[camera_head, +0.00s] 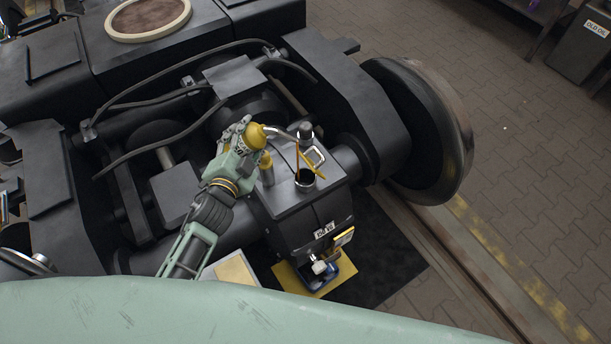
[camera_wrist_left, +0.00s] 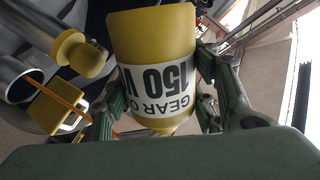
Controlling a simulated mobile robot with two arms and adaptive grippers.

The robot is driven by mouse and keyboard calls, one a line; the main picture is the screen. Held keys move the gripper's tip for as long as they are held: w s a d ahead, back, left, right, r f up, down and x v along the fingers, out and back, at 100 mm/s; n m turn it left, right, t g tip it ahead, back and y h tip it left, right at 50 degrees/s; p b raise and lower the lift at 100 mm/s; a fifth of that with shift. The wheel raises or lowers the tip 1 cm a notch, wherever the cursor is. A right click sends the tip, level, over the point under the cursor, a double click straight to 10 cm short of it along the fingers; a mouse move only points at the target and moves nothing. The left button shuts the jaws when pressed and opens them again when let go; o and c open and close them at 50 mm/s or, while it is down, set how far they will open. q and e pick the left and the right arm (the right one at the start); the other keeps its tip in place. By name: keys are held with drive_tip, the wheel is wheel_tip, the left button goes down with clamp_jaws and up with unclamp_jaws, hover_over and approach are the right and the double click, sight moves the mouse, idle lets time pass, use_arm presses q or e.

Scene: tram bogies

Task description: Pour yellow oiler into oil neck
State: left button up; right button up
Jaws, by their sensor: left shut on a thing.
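My left gripper (camera_head: 241,146) is shut on the yellow oiler (camera_head: 256,136) above the gearbox housing. In the left wrist view the oiler (camera_wrist_left: 152,50) sits between the fingers (camera_wrist_left: 155,100), its white label upside down. In the head view its thin metal spout (camera_head: 281,133) points right. The oil neck (camera_head: 305,178) is a short dark round opening on the housing's top, below and right of the spout. A thin orange line (camera_head: 297,158) runs between the spout-tip area and the neck; I cannot tell whether it is oil or a rod. My right gripper is out of view.
A yellow-topped post (camera_head: 266,166), a grey cylinder (camera_head: 305,131) and a yellow frame (camera_head: 314,160) crowd the housing (camera_head: 310,222) around the neck. A wheel (camera_head: 425,130) stands to the right. An old-oil bin (camera_head: 583,48) stands far right on open paving.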

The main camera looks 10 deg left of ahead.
use_arm(q)
drive_tip(key=shift+r+m, duration=0.3)
drive_tip(key=shift+r, duration=0.05)
idle(1.4)
drive_tip(key=shift+d+f+m+y, duration=0.1)
drive_tip(key=shift+f+m+y, duration=0.2)
drive_tip(key=shift+m, duration=0.3)
idle(3.3)
